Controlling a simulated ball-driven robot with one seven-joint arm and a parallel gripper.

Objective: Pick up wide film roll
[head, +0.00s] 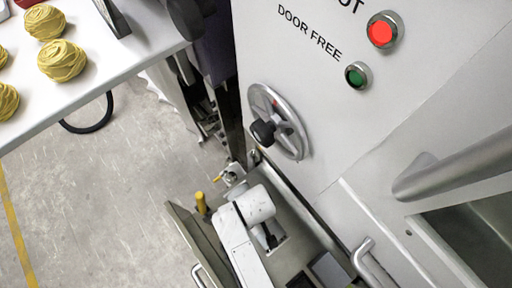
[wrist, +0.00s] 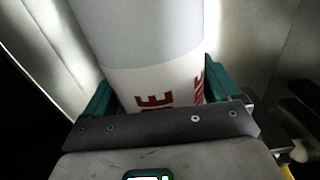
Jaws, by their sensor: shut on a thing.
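The wide film roll (wrist: 140,40) fills the middle of the wrist view. It is a thick cylinder, grey-white, with a paler band near my gripper that carries red lettering. My gripper (wrist: 157,88) is shut on it, with one teal finger against each side. The roll runs up out of the top of the picture, so its far end is hidden. I cannot make out the roll or the gripper's fingers in the head view.
A white table (head: 105,70) with several yellow yarn balls (head: 62,60) stands at upper left. A grey machine panel (head: 310,90) with a handwheel (head: 278,120), a red button (head: 381,30) and a green button (head: 356,75) fills the right. Open floor (head: 90,190) lies at lower left.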

